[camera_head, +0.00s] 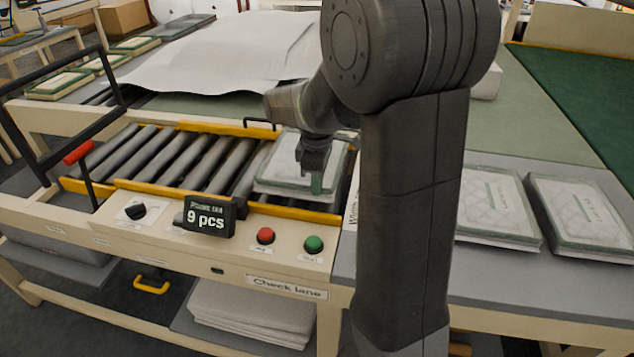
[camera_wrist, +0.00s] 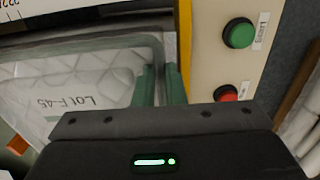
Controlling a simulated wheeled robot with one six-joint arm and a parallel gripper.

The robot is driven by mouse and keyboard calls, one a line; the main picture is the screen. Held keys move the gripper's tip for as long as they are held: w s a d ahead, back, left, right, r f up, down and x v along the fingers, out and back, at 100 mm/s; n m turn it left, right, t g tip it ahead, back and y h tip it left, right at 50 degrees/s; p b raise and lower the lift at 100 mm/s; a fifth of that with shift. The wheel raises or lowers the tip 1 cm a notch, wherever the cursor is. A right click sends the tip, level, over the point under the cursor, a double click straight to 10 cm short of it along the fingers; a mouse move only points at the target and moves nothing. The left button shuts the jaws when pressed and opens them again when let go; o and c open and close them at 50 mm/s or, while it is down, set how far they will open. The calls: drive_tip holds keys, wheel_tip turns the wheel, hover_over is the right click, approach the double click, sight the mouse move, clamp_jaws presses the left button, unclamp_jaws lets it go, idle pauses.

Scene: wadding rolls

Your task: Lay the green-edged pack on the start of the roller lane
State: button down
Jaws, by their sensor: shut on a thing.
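The green-edged pack (camera_head: 280,177) is a flat white quilted bundle in clear wrap. It lies flat at the right end of the roller lane (camera_head: 180,160), between the yellow rails. I cannot tell whether its underside fully rests on the rollers. My gripper (camera_head: 316,180) points down and is shut on the pack's right side near the front rail. My gripper (camera_wrist: 158,85) shows there with two green fingers at the pack's edge. My arm hides part of the area to the right.
A display (camera_head: 208,217) reads "9 pcs" on the front panel, beside a red button (camera_head: 265,235) and a green button (camera_head: 314,243). Two more packs (camera_head: 494,205) (camera_head: 583,213) lie on the right table. A black frame with a red handle (camera_head: 78,152) stands at left. The left rollers are clear.

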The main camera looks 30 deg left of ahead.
drive_tip(key=shift+f, duration=0.15)
drive_tip(key=shift+f+b, duration=0.35)
drive_tip(key=shift+f, duration=0.25)
drive_tip(key=c, duration=1.5)
unclamp_jaws()
wheel_tip(320, 180, up, 13)
drive_tip(key=shift+p, duration=0.4)
drive_tip(key=shift+r, duration=0.1)
